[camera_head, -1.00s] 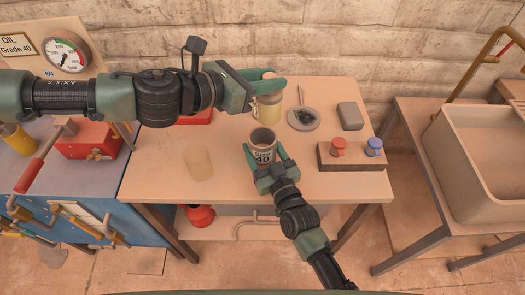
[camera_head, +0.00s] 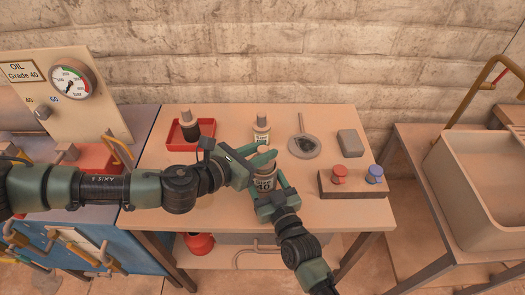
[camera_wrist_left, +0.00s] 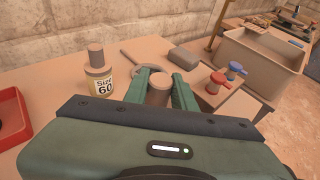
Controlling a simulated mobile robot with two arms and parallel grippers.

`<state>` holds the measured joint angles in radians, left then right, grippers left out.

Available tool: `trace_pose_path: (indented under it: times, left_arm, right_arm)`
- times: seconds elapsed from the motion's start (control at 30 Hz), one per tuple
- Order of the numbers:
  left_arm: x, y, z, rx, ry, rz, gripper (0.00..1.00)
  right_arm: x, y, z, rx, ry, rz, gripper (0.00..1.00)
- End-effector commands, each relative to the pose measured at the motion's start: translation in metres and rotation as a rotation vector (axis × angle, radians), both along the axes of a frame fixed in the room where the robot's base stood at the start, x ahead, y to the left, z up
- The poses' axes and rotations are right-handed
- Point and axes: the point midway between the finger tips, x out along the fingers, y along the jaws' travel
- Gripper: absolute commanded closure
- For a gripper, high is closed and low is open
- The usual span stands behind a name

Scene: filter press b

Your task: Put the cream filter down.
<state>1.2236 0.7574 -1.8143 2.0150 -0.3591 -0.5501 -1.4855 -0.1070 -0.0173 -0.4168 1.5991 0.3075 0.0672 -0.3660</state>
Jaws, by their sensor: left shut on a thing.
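My left gripper (camera_head: 262,158) is shut on the cream filter, a short pale cylinder (camera_wrist_left: 160,90) seen between the green fingers in the left wrist view. In the head view the gripper hides most of the filter and the mouth of the labelled "40" can (camera_head: 265,184). I cannot tell whether the filter is above the can or in it. My right gripper (camera_head: 268,190) has its fingers around the can, one on each side, and seems shut on it.
A size 60 bottle (camera_head: 261,130) stands behind the gripper. A red tray (camera_head: 176,136) with a dark bottle (camera_head: 188,125) is left. A round dish (camera_head: 303,146), grey block (camera_head: 349,142) and red-and-blue knob block (camera_head: 350,186) are right. The front right table area is clear.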

Motion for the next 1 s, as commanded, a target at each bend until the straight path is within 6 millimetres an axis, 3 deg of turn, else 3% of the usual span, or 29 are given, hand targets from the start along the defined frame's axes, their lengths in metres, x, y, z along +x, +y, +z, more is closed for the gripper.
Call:
trace_pose_path:
  times: [0.4,0.43,0.5,0.87,1.0]
  left_arm:
    - [0.000,0.000,-0.005,-0.002,-0.001,-0.001,1.00]
    - [0.000,0.000,-0.005,-0.002,-0.001,-0.001,0.69]
    - [0.000,0.000,-0.005,-0.001,-0.002,-0.001,0.52]
    - [0.000,0.000,-0.002,-0.001,-0.002,-0.001,0.52]
    - [-0.010,0.011,0.002,-0.001,0.001,0.002,0.52]
  right_arm:
    - [0.000,0.000,0.000,0.000,0.001,0.000,0.95]
    - [0.000,0.000,0.000,0.000,0.001,0.000,0.95]
    - [0.000,0.000,0.000,0.000,0.001,0.000,0.95]
    - [0.000,0.000,0.000,0.000,0.001,0.000,0.95]
    - [0.000,0.000,0.000,0.000,0.001,0.000,0.95]
